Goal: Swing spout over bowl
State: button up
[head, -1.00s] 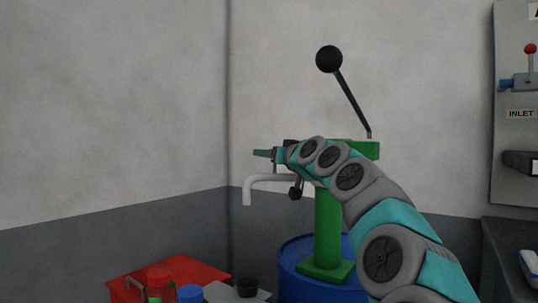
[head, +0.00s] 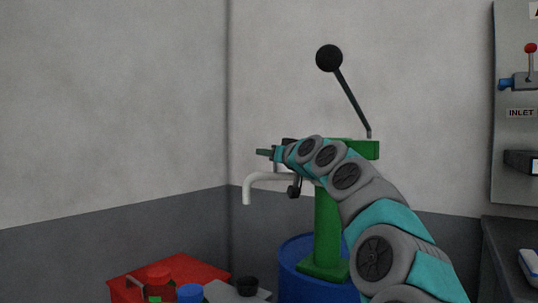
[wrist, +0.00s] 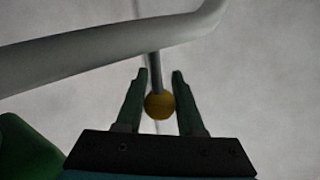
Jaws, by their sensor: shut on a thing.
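The white spout (head: 262,178) sticks out left from the green pump (head: 327,225), its end bent down. In the wrist view the spout (wrist: 80,58) crosses the top as a pale pipe. A thin grey rod with a yellow knob (wrist: 159,106) hangs by it. My gripper (wrist: 157,75) has its green fingers on either side of this rod and knob, shut on it. In the head view my gripper (head: 263,152) is just above the spout.
The pump stands on a blue drum (head: 295,268). Its lever with a black ball (head: 329,58) rises above my arm. A red crate (head: 195,270) with bottles is at lower left. A panel (head: 515,120) and dark bench (head: 510,260) are at right. Walls close the corner behind.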

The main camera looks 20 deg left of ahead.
grip_shut()
jog(key=shift+s, duration=0.1)
dwell(0.8)
jog(key=shift+s+f+n+g+y+b, duration=0.25)
jog(key=shift+s+n+g+y+b, duration=0.3)
jog(key=shift+s+b, duration=0.2)
jog(key=s+d+n+g+y+p, duration=0.4)
jog(key=s+n+g, duration=0.4)
jog(key=g, duration=0.3)
jog(key=shift+s+d+r+g+p, duration=0.2)
jog(key=shift+s+d+g+p, duration=0.25)
jog(key=shift+s+p, duration=0.3)
jog(key=shift+d, duration=0.1)
